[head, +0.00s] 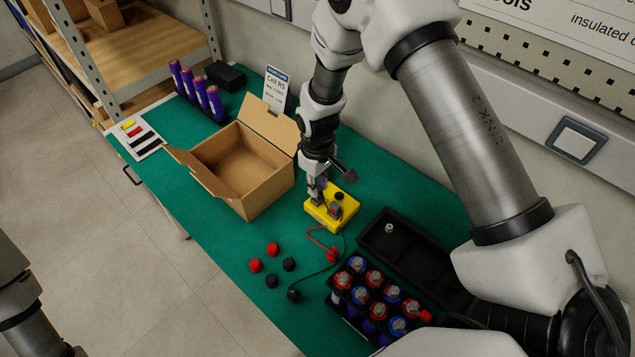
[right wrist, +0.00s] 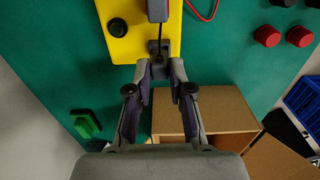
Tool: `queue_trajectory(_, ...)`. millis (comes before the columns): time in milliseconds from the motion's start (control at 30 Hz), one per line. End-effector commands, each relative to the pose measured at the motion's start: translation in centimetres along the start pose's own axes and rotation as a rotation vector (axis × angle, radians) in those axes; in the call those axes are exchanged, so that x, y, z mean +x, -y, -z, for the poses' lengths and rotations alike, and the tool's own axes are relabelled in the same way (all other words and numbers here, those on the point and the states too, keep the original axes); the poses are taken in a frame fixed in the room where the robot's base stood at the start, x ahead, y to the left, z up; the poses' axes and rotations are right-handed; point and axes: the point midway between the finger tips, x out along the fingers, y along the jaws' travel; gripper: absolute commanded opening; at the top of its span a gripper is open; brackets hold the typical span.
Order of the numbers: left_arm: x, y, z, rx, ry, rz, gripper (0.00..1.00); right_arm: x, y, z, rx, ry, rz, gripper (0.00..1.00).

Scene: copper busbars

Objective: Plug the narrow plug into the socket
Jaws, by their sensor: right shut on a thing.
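A yellow meter-like box (head: 322,217) lies on the green table and also fills the top of the right wrist view (right wrist: 120,45). My right gripper (right wrist: 158,70) points down at the edge of this box, its fingertips closed on a small dark grey plug (right wrist: 158,47). The plug's lower end is hidden, so I cannot tell whether it is in a socket. Another dark grey block (right wrist: 157,9) stands on the box just beyond the fingertips; in the head view a grey block (head: 335,211) stands beside the gripper. My left gripper is out of view; only part of its arm shows.
A round black knob (right wrist: 117,27) is on the yellow box. Red (head: 318,241) and black leads run in front of it. An open cardboard box (head: 262,188) stands close left. A cell rack (head: 345,308) and black tray (head: 425,261) lie right. Loose caps (head: 272,249) lie in front.

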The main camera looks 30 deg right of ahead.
Motion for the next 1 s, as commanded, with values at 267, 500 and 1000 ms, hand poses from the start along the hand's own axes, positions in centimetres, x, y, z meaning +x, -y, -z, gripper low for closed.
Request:
queue_trajectory(267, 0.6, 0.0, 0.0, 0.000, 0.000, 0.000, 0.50, 1.1, 0.0, 0.0, 0.000, 0.001, 0.000, 0.00)
queue_trajectory(500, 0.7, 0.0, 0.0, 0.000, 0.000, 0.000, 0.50, 1.5, 0.0, 0.0, 0.000, -0.001, 0.000, 0.00)
queue_trajectory(1000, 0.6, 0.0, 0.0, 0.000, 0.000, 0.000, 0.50, 1.8, 0.0, 0.0, 0.000, -0.001, 0.000, 0.50)
